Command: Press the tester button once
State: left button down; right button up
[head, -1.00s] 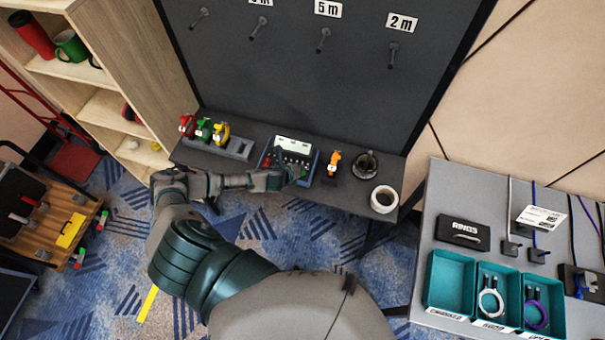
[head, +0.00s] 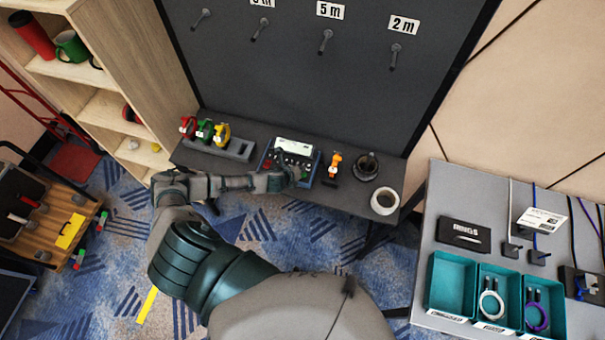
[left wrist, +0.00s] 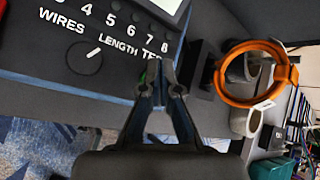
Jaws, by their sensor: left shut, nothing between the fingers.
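The tester (head: 293,148) is a dark box with a light screen on the grey bench, and it also shows in the left wrist view (left wrist: 62,60) with a dial and the labels WIRES, LENGTH and a partly covered TES. A small green part, likely the tester button (left wrist: 142,79), shows just left of my fingertips and is mostly hidden. My left gripper (left wrist: 167,82) is shut and empty, its tips over the tester's right edge. In the head view my left gripper (head: 299,178) reaches the tester's front right. Contact with the button cannot be told. My right gripper is not in view.
An orange cable ring on a stand (head: 333,167) stands close right of the tester. A black round holder (head: 366,166) and a white roll (head: 384,201) are further right. Red, green and yellow rings sit in a rack (head: 235,150) at left. Teal bins (head: 451,284) stand on another table.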

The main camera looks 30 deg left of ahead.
pick_arm(q)
jog(key=shift+a, duration=0.1)
jog(key=shift+d, duration=1.25)
jog(key=shift+a+f, duration=0.1)
jog(key=shift+a, duration=0.4)
jog(key=shift+a+f, duration=0.1)
jog(key=shift+f, duration=0.15)
jog(key=shift+d, duration=0.35)
jog(key=shift+d+f, duration=0.1)
jog(key=shift+f, duration=0.15)
jog(key=shift+a+f, duration=0.15)
jog(key=shift+a, duration=0.25)
jog(key=shift+d, duration=0.1)
jog(key=shift+r+p, duration=0.75)
jog(key=shift+r, duration=0.05)
jog(key=shift+a+r, duration=0.15)
jog(key=shift+a, duration=0.05)
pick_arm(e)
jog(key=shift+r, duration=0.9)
